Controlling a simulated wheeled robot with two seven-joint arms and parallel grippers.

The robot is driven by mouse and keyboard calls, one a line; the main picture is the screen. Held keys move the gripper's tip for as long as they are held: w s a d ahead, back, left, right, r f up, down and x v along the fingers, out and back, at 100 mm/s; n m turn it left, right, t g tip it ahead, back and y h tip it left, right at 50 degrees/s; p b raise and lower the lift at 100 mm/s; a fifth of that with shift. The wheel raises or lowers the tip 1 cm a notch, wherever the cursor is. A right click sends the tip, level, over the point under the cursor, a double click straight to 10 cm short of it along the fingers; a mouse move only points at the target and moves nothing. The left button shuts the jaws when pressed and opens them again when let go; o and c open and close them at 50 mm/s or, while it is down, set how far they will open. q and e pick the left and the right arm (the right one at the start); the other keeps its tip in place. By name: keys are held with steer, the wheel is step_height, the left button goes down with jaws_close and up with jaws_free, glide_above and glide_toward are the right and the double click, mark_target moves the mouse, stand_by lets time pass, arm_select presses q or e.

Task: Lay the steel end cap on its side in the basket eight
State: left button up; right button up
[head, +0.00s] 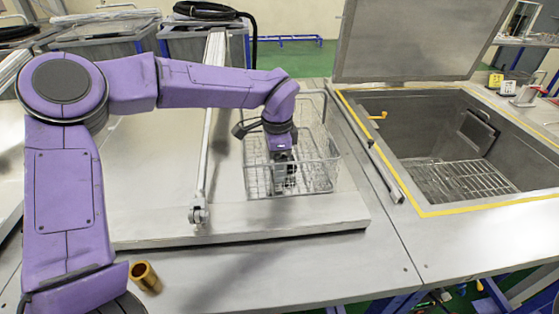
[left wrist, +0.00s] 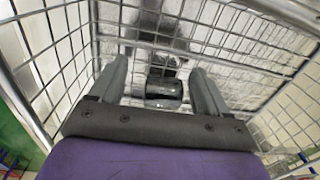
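The wire basket (head: 250,180) stands on the light metal lid at the center of the head view. My left gripper (head: 285,172) points down into it from above. In the left wrist view the two fingers of the left gripper (left wrist: 160,92) are spread apart. A dark, shiny, short cylinder, seemingly the steel end cap (left wrist: 164,89), shows between and beyond them, apparently on its side, with gaps to both fingers. Its exact height above the basket floor is hard to tell. In the head view the gripper largely hides it. My right gripper is in neither view.
A metal bar (head: 206,125) runs across the lid, left of the basket. On the right is an open tank (head: 385,97) with a yellow-edged rim and a wire rack (head: 464,180) inside.

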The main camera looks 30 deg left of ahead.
arm_select(q)
steer(key=shift+s+r, duration=0.3)
steer(key=shift+s, duration=0.05)
steer(key=shift+r, duration=0.3)
steer(key=r, duration=0.1)
steer(key=w+r+b, duration=0.1)
steer(key=r, duration=0.1)
steer(key=shift+w+r, duration=0.1)
steer(key=shift+w, duration=0.05)
step_height(320, 180, up, 8)
steer(key=shift+s+d+f+b, duration=0.15)
steer(key=shift+s+f+b, duration=0.1)
steer(key=shift+s+b, duration=0.05)
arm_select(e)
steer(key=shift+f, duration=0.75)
arm_select(q)
steer(key=shift+s, duration=0.1)
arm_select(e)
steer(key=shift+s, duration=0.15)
